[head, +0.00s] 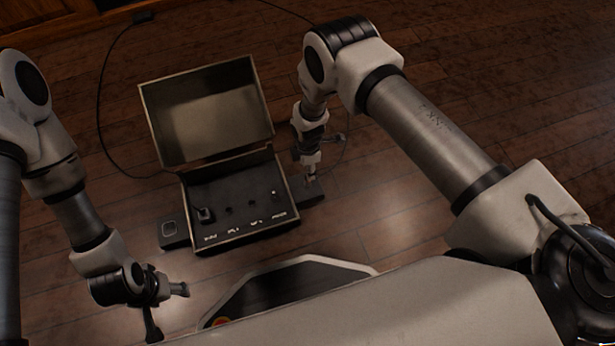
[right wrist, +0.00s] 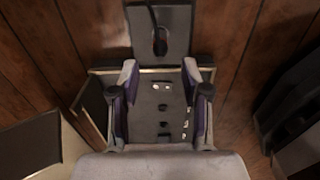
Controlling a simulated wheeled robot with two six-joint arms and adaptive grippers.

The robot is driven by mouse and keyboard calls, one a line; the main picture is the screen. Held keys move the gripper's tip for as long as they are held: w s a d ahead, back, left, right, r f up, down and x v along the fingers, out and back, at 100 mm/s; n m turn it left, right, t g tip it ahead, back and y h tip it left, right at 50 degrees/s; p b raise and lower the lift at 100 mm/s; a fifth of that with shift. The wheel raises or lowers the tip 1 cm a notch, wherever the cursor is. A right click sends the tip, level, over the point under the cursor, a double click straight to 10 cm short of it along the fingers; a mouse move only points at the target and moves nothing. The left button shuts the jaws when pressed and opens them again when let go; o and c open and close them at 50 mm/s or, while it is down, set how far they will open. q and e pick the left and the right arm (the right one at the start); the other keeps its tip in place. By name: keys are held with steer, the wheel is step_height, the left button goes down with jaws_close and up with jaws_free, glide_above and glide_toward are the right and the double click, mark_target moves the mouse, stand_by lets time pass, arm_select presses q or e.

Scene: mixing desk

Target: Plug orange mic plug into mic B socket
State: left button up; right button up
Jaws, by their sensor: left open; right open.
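The mixing desk (head: 240,205) is an open case with a dark panel, a row of small sockets and white labels too small to read. A dark plug (head: 205,214) stands at the panel's left end.
The raised lid (head: 208,110) stands at the back of the case. A grey block (head: 173,232) lies at the desk's left and another (head: 308,197) at its right. A black cable (head: 101,110) loops over the wooden floor on the left.

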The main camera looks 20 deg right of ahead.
step_height(320, 180, down, 9)
steer(key=b, duration=0.8)
steer(key=shift+p, duration=0.4)
stand_by(0.6)
jaws_close()
steer(key=shift+r, duration=0.1)
steer(key=shift+r+p, duration=2.85)
steer(key=shift+r, duration=0.1)
